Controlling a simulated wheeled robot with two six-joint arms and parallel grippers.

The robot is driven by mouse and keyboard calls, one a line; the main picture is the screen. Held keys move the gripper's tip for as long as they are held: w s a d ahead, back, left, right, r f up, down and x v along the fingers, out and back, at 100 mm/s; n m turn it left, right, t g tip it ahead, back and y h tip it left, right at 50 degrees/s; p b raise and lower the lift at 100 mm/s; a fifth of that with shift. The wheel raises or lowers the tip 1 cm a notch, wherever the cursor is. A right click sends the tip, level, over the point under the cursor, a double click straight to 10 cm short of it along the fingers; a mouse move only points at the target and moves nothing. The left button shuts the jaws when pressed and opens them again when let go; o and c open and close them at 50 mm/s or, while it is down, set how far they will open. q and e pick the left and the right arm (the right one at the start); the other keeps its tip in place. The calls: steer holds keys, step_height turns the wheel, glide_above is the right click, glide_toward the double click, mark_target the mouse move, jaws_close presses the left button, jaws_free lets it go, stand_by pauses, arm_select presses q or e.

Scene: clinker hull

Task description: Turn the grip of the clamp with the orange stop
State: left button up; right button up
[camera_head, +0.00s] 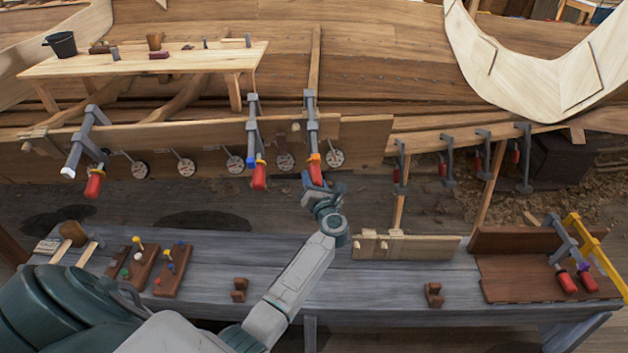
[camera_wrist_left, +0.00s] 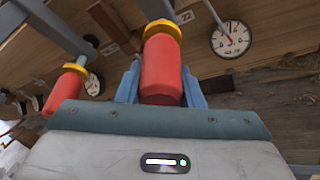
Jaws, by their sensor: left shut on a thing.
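The clamp with the orange stop (camera_head: 314,157) hangs on the plank of the hull, the rightmost of three large clamps there. Its red grip (camera_head: 316,173) points down toward me. My left gripper (camera_head: 317,184) is shut on this grip from below. In the left wrist view the red grip (camera_wrist_left: 161,70) stands between the blue-grey fingers, with a yellow-orange collar (camera_wrist_left: 158,28) above it. The neighbouring clamp with a blue stop (camera_head: 251,162) has a red grip (camera_head: 259,178) to the left. My right gripper is not in view.
Round dials (camera_head: 335,158) line the plank beside the clamps. Another clamp with a white end (camera_head: 68,172) hangs at far left. Smaller clamps (camera_head: 447,170) hang at right. A grey bench (camera_head: 335,285) below carries pegged blocks (camera_head: 173,270) and a brown board (camera_head: 505,280).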

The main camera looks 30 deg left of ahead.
arm_select(q)
steer(key=shift+s+r+m+g+y+b, duration=0.1)
steer(key=shift+m+g+y+b, duration=0.25)
steer(key=shift+m+y, duration=0.6)
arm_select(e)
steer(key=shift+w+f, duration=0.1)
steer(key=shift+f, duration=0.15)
arm_select(q)
steer(key=shift+m, duration=0.25)
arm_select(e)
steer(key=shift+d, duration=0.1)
arm_select(q)
steer(key=o, duration=1)
steer(key=b+v, duration=0.2)
steer(key=v, duration=0.8)
steer(key=shift+s+d+b, duration=0.2)
steer(key=shift+d+b, duration=0.15)
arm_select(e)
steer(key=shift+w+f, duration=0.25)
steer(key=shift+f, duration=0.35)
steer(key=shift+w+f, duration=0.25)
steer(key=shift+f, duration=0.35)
